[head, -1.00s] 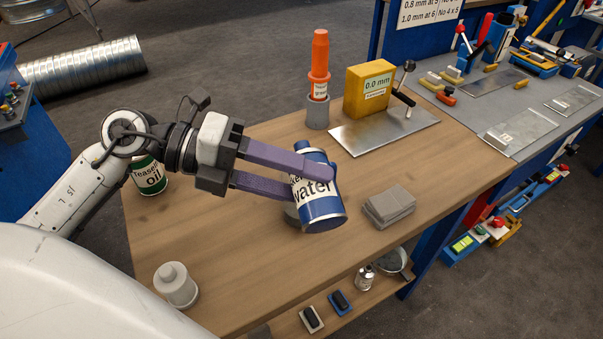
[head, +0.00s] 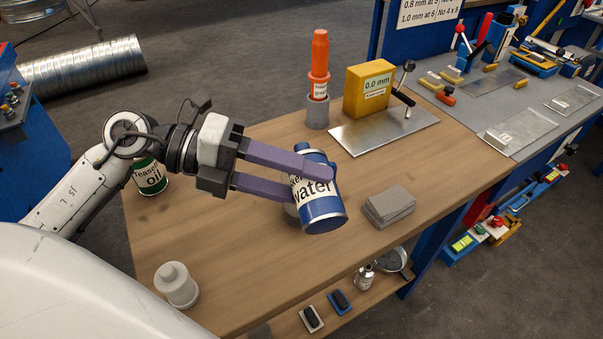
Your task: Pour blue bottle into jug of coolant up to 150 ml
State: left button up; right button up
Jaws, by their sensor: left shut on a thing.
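The blue bottle (head: 325,212) has a white label on which "water" can be read. My left gripper (head: 318,180) has long purple fingers and is shut on the bottle, holding it over the wooden bench, slightly tilted. A grey round thing (head: 291,213) shows partly behind the bottle and the lower finger; most of it is hidden and I cannot tell what it is. I cannot pick out a jug of coolant or any volume marks. My right gripper is not in view.
On the bench (head: 240,270) stand a green oil can (head: 150,178), a whitish capped container (head: 176,285), grey blocks (head: 389,206), an orange tube in a grey holder (head: 318,112) and a yellow gauge (head: 368,90) on a metal plate. The front middle of the bench is clear.

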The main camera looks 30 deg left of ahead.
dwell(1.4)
